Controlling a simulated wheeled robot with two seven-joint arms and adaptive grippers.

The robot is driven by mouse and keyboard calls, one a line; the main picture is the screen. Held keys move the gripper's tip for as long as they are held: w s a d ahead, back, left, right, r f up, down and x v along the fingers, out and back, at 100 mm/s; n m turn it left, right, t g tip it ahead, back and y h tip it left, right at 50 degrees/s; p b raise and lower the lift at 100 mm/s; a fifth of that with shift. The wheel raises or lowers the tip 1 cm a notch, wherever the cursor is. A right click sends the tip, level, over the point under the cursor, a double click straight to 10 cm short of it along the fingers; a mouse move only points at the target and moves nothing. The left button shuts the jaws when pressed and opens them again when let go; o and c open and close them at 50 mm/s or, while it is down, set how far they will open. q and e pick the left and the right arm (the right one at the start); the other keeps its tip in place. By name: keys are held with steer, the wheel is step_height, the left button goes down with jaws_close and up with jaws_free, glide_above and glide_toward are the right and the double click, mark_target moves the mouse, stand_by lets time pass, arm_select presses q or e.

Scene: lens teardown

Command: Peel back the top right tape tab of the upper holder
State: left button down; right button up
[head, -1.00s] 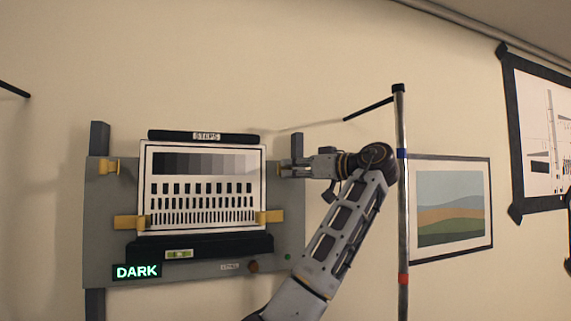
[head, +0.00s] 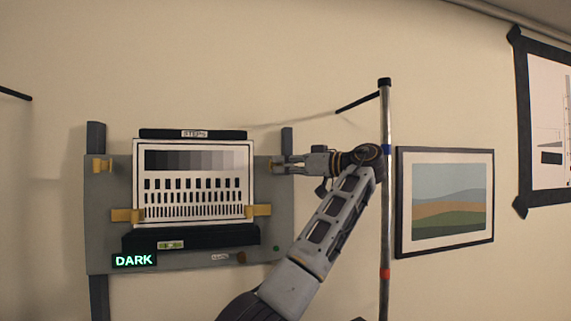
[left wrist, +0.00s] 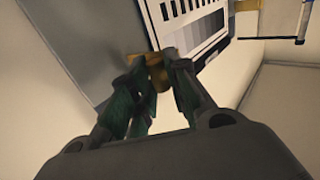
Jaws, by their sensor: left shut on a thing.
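A grey board (head: 110,240) on the wall carries the upper holder with a framed test chart (head: 195,165) of grey steps and black bars. Yellow tape tabs show at the top left (head: 102,165), bottom left (head: 127,215) and bottom right (head: 258,210). My left gripper (head: 281,164) is at the chart's upper right side, over the top right tab's place, and largely hides that tab in the head view. In the left wrist view, the gripper's fingertips (left wrist: 164,60) are shut on the yellow top right tab (left wrist: 158,72) beside the chart's edge. My right gripper is out of view.
A metal pole (head: 386,200) stands right of the board, close to my left wrist. A framed landscape picture (head: 446,202) and a black-cornered poster (head: 550,120) hang further right. A dark ledge with a small level (head: 171,245) and a lit DARK sign (head: 134,260) sit below the chart.

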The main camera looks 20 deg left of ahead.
arm_select(q)
steer(key=c, duration=1.7)
jaws_free()
steer(key=shift+w+a+r, duration=0.1)
steer(key=shift+a+r, duration=0.1)
steer(key=shift+r, duration=0.05)
steer(key=shift+o, duration=1.1)
steer(key=shift+w+a+f, duration=0.1)
steer(key=shift+w, duration=0.05)
steer(key=shift+o, duration=0.5)
steer(key=shift+w+a+f, duration=0.2)
steer(key=shift+w+f, duration=0.05)
steer(key=shift+s+d, duration=0.1)
steer(key=shift+s, duration=0.05)
steer(key=shift+d, duration=0.15)
steer(key=s+d, duration=0.2)
steer(key=d, duration=0.9)
steer(key=shift+s+d, duration=0.15)
steer(key=shift+d, duration=0.25)
